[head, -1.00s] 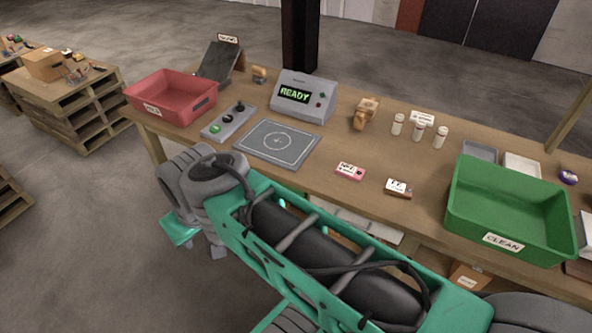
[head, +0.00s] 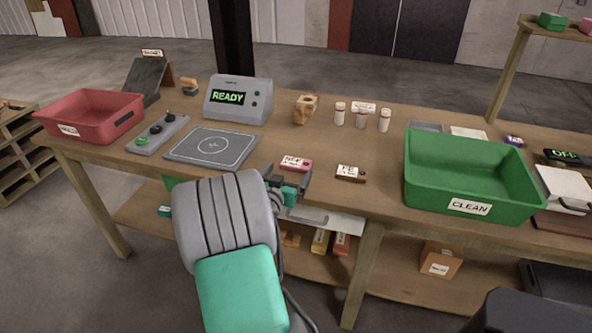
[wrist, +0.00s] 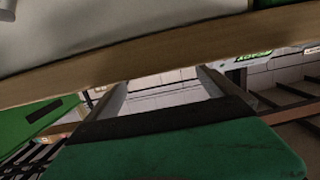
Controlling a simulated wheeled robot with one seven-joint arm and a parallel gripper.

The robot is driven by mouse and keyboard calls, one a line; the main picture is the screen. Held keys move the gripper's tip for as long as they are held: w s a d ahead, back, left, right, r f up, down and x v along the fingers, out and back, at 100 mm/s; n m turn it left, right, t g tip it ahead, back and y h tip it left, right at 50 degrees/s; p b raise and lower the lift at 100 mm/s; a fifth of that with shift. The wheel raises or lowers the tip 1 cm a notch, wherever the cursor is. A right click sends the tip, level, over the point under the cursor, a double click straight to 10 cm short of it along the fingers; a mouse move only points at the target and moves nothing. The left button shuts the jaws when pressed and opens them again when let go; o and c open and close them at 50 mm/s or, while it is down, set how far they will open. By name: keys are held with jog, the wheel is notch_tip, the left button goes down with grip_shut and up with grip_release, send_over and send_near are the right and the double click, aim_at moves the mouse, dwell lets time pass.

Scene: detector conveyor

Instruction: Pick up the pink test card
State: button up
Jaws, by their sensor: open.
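The pink test card (head: 296,163) lies on the workbench near its front edge, with a white label on top, in the head view. My gripper (head: 289,188) is just in front of and below the card in that view, at the bench's front edge, partly hidden by my arm. In the wrist view the two fingers of my gripper (wrist: 163,85) stand apart with nothing between them. The pink card cannot be made out in the wrist view.
A brown test card (head: 350,173) lies right of the pink one. The grey marked plate (head: 212,146) is to the left, the green CLEAN bin (head: 472,176) to the right. The bench edge (wrist: 150,58) crosses the wrist view close to the fingers.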

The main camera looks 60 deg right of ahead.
aim_at(295, 164)
jog(key=x, duration=0.4)
jog(key=p+x, duration=0.1)
jog(key=shift+s+d+f, duration=0.15)
jog(key=shift+s+d, duration=0.05)
jog(key=shift+d, duration=0.2)
jog(key=c, duration=1.2)
